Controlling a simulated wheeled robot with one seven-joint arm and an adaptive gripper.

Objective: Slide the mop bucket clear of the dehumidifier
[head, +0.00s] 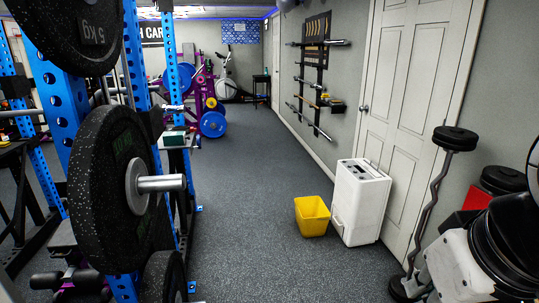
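The mop bucket (312,216) is a small yellow open-topped tub, standing upright on the dark speckled floor right of centre in the head view. The dehumidifier (358,204) is a taller white box with dark details on its top, standing upright just right of the bucket and in front of a white door. The bucket's right side is very close to the dehumidifier's left side; I cannot tell whether they touch. My gripper is not in view.
A rack with black weight plates (105,180) and blue uprights fills the left. A curl bar with plates (430,205) leans at the right, near dark and white shapes. The floor (245,160) left of and behind the bucket is open. Bars hang on the right wall.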

